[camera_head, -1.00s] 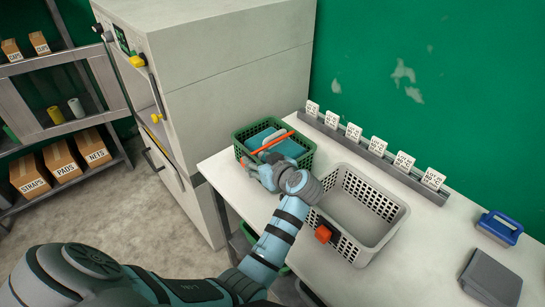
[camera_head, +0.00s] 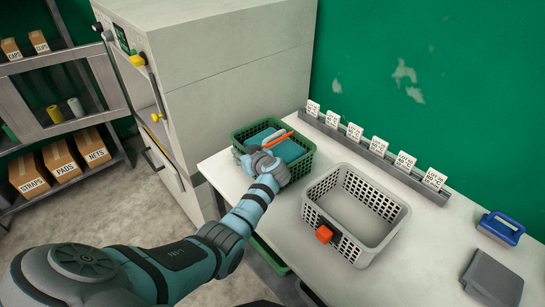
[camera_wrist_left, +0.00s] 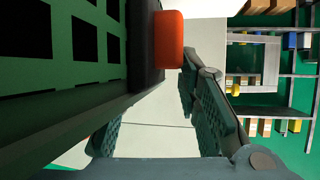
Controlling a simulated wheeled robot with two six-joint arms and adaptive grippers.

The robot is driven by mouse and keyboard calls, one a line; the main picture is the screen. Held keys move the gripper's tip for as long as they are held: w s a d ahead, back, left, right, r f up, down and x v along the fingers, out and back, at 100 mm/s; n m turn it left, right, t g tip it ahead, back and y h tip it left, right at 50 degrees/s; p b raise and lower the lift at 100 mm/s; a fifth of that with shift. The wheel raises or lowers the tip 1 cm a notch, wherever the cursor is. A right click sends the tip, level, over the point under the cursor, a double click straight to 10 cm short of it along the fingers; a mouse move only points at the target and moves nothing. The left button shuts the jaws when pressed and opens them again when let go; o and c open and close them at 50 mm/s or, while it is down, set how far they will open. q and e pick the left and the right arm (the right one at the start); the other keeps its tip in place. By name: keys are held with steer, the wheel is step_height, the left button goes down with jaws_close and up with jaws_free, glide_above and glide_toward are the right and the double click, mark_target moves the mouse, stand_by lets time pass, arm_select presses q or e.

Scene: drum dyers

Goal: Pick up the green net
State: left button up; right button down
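The green net, a lattice-walled green basket (camera_head: 301,168), stands on the left end of the white table with blue items and an orange-red strip in it. In the left wrist view its lattice wall (camera_wrist_left: 60,97) fills the left side, with an orange-red tab (camera_wrist_left: 169,40) on a dark block. My left gripper (camera_head: 248,158) is at the basket's near side and hides part of it. In the left wrist view its fingers (camera_wrist_left: 150,100) are spread apart, with nothing seen clamped between them; the basket partly hides one finger. My right gripper is not in view.
A grey basket (camera_head: 312,205) with an orange tab stands just right of the green one. A row of white tags (camera_head: 376,144) lines the table's back. A large pale machine (camera_head: 230,65) stands left. A blue-handled object (camera_head: 500,228) and grey case (camera_head: 491,279) lie right.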

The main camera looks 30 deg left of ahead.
arm_select(q)
jaws_close()
steer(key=shift+r, duration=0.2)
